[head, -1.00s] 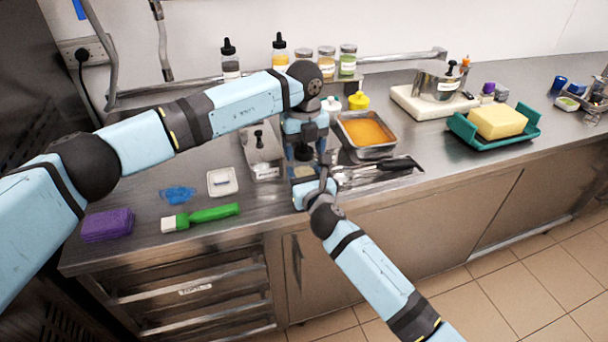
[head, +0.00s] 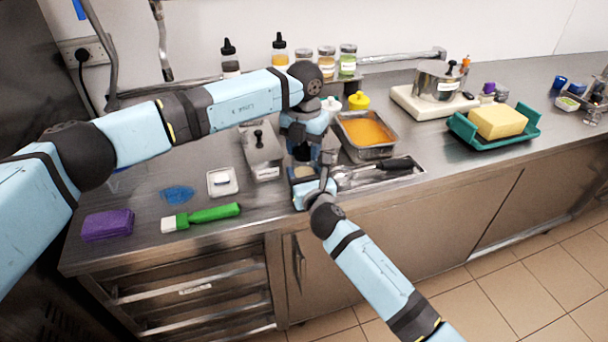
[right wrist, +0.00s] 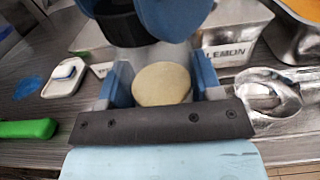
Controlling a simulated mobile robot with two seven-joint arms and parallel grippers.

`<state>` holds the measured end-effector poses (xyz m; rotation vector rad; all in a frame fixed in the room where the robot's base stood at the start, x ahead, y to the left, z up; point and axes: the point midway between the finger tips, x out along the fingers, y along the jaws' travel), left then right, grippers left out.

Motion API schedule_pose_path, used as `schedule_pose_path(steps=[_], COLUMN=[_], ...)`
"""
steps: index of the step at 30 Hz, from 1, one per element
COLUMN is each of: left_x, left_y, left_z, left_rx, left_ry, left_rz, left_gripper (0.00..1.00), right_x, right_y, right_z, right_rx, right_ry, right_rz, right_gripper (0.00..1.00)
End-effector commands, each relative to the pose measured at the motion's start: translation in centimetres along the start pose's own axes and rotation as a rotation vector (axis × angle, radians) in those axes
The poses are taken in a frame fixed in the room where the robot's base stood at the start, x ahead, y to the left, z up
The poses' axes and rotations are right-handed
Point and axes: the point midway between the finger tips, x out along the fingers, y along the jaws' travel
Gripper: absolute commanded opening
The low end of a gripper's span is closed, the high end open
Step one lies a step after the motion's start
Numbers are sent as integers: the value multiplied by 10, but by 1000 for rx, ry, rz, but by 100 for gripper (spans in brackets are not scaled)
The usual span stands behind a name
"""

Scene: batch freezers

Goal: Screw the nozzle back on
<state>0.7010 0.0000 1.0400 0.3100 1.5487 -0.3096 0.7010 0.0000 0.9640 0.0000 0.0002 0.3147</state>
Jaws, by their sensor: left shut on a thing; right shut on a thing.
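My right gripper (right wrist: 163,88) is shut on a round cream-coloured thing (right wrist: 163,84) between its blue fingers, over the counter's front part. In the head view the right gripper (head: 312,188) is partly covered by its own wrist. My left gripper (head: 304,152) comes down from above, just over the right one, and its fingers are mostly hidden. In the right wrist view a dark round part shows beside the left hand's blue parts, above the cream thing. The nozzle cannot be told apart, and whether the two held things touch is unclear.
A lidded steel container (head: 262,152) stands left of the grippers. A pan of orange liquid (head: 394,147) and a tray of utensils (head: 415,179) are to the right. White-topped (head: 331,104) and yellow-topped (head: 358,100) bottles stand behind. A green-handled brush (head: 208,214) lies front left.

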Motion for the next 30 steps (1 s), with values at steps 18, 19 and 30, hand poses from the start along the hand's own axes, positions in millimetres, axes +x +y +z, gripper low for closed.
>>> schedule_pose_path(steps=[18, 19, 30], left_x=[0, 0, 1], left_y=[0, 0, 0], left_z=[0, 0, 0], left_rx=[1145, 1144, 1142], left_ry=[0, -1, 0], left_rz=[0, 0, 0], left_gripper=[19, 19, 73], right_x=[0, 0, 0], right_y=[0, 0, 0], right_z=[0, 0, 0], right_rx=[0, 0, 0], right_ry=[0, 0, 0], right_rz=[0, 0, 0], right_gripper=[0, 0, 0])
